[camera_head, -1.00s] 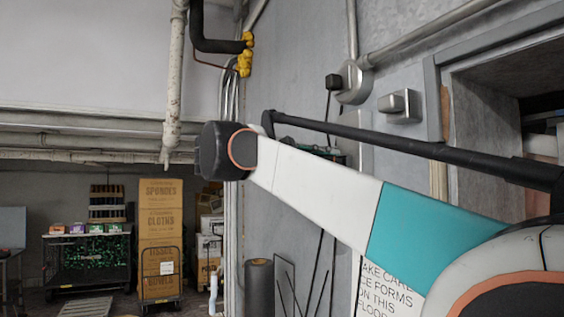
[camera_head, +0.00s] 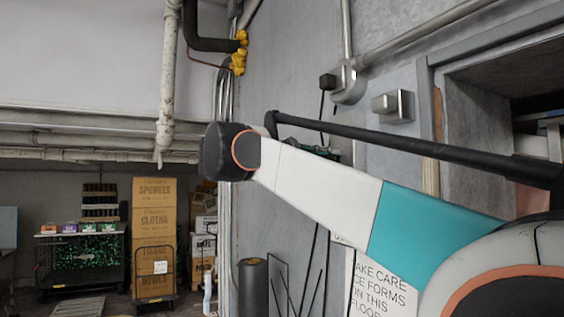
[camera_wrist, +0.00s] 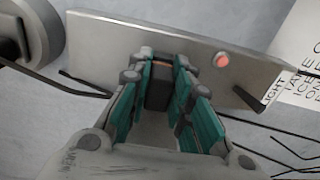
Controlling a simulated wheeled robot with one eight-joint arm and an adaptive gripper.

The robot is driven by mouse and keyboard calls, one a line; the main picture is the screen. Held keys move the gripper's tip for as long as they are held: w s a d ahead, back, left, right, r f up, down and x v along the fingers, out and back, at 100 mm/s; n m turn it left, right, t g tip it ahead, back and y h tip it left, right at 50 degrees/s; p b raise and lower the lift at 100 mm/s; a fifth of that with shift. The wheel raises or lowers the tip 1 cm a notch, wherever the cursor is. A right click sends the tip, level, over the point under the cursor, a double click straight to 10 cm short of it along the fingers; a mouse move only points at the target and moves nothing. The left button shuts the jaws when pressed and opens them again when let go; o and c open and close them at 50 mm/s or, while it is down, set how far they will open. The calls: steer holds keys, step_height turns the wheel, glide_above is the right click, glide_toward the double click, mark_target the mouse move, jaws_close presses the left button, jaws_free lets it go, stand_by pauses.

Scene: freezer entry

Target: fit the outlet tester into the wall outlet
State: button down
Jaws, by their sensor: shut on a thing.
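The outlet tester (camera_wrist: 159,86) is a small dark block with an orange edge at its top, held between my gripper's teal fingertips in the wrist view. My gripper (camera_wrist: 160,90) is shut on it. Beyond the fingertips is a tilted grey metal plate (camera_wrist: 120,36) on the wall, with a round red spot (camera_wrist: 221,60) to the right of the tester. I see no socket holes; the fingers and tester cover part of the plate, and I cannot tell whether they touch it. In the head view my arm hides most of the gripper and this wall area.
In the wrist view a round grey fitting (camera_wrist: 30,30) is at the upper left, and dark cables run beside the plate. In the head view a metal box (camera_head: 393,106) and a conduit fitting (camera_head: 346,84) are on the wall. A warning sign (camera_head: 378,287) hangs lower.

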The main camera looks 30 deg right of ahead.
steer(key=shift+d, duration=0.25)
steer(key=c, duration=1.8)
jaws_free()
steer(key=o, duration=0.4)
steer(key=shift+d, duration=0.25)
steer(key=shift+o, duration=0.2)
steer(key=shift+a, duration=0.1)
steer(key=o, duration=0.6)
steer(key=shift+a, duration=0.2)
steer(key=a+p, duration=0.1)
steer(key=a, duration=0.5)
steer(key=shift+a, duration=0.25)
steer(key=shift+s+a, duration=0.1)
steer(key=shift+s, duration=0.05)
